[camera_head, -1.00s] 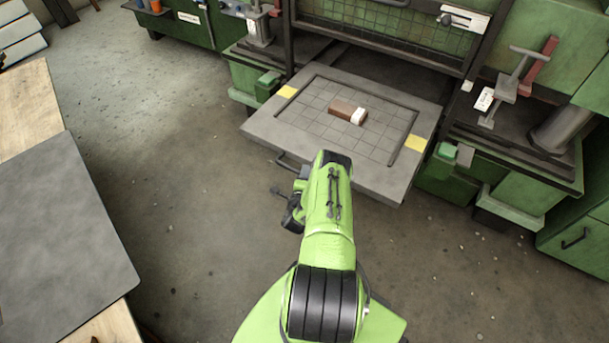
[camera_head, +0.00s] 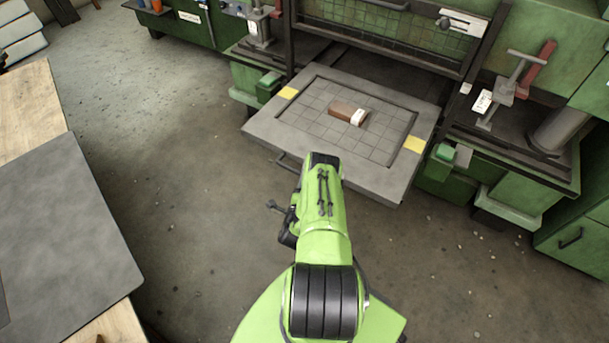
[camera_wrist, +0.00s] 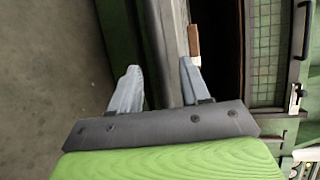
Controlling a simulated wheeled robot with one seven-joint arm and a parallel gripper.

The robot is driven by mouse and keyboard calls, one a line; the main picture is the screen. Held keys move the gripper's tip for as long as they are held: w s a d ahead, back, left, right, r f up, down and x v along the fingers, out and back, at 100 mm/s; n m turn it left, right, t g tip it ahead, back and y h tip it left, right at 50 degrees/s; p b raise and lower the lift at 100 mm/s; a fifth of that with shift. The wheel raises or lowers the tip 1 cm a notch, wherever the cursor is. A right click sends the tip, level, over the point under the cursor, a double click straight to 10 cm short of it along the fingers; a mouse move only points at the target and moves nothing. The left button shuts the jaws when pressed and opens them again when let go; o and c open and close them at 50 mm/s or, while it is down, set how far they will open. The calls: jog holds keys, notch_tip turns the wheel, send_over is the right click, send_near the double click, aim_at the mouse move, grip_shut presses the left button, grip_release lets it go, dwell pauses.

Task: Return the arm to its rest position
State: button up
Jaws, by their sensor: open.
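My green arm reaches up the middle of the head view, in front of the machine's pulled-out grey plate. In the head view my gripper (camera_head: 275,207) shows only in part, as a small dark tip left of the arm's end. In the wrist view my gripper (camera_wrist: 160,85) is open, its two pale fingers apart with nothing held between them. The gripper is clear of the plate.
The grey plate (camera_head: 268,130) has a grid and yellow corner marks. A brown and white block (camera_head: 345,114) lies on it. Green machinery (camera_head: 540,180) stands behind and right. A dark-topped table (camera_head: 70,235) is at left. Bare floor (camera_head: 190,190) lies between.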

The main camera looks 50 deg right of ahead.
jog(key=shift+v, duration=1.05)
